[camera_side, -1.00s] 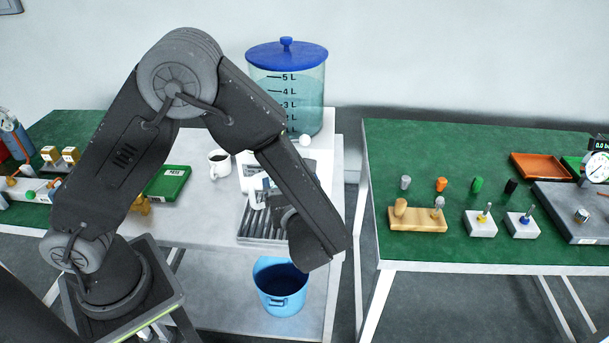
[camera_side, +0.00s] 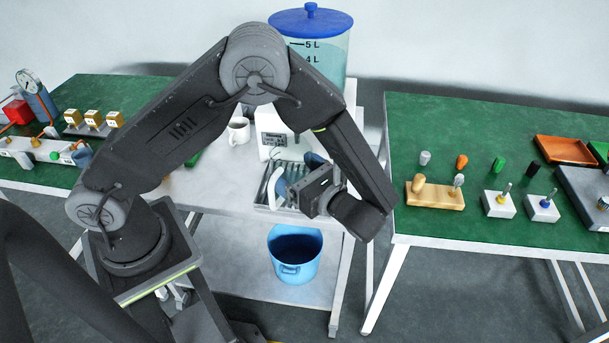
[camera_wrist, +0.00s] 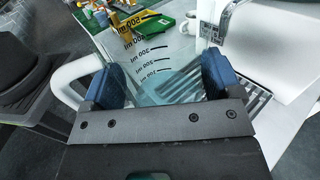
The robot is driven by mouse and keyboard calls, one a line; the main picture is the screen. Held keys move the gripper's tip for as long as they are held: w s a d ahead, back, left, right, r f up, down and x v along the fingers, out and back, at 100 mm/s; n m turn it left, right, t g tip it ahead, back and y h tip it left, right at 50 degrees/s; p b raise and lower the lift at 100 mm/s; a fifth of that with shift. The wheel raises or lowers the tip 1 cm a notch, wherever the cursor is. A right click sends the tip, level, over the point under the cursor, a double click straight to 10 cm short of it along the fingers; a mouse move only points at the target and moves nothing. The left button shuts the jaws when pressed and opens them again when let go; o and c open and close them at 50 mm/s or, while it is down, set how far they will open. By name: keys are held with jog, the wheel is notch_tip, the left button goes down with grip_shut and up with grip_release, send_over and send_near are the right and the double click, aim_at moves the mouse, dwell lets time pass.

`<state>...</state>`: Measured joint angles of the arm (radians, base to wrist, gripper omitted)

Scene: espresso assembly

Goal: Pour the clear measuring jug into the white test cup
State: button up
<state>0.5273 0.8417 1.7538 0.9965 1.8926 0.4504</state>
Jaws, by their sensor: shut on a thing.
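The clear measuring jug (camera_wrist: 160,62), with dark volume marks, sits between the blue pads of my gripper (camera_wrist: 160,88) in the wrist view. Its white handle (camera_wrist: 66,88) curves out at the left. In the side view my gripper (camera_side: 302,182) is shut on the jug over the slatted metal tray, and the jug's white handle (camera_side: 277,186) shows beside a blue pad. Most of the jug is hidden there. I cannot tell its fill or exact tilt. A white cup (camera_side: 239,134) with a dark inside stands upright on the white table, left of and behind the gripper.
A white machine (camera_side: 271,132) stands close behind the gripper. The slatted tray (camera_side: 261,202) lies below it. A large blue-lidded tank (camera_side: 312,28) stands behind. A blue bucket (camera_side: 293,265) sits on the lower shelf. A green bench (camera_side: 500,225) with small parts is at the right.

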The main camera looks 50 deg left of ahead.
jog(key=s+a+f+m+t+h, duration=0.1)
jog(key=s+a+f+m+t, duration=0.1)
jog(key=a, duration=1.1)
jog(key=s+a+f+m+t+h, duration=0.1)
jog(key=s+a+m+t, duration=0.2)
jog(key=a, duration=1)
jog(key=s+a+f+m+t+h, duration=0.1)
jog(key=a+m+t, duration=0.3)
jog(key=a, duration=0.9)
jog(key=shift+s+a+f+m+t, duration=0.25)
jog(key=shift+s+f+m+t, duration=0.15)
jog(key=shift+s+f+m, duration=0.55)
jog(key=shift+r, duration=0.1)
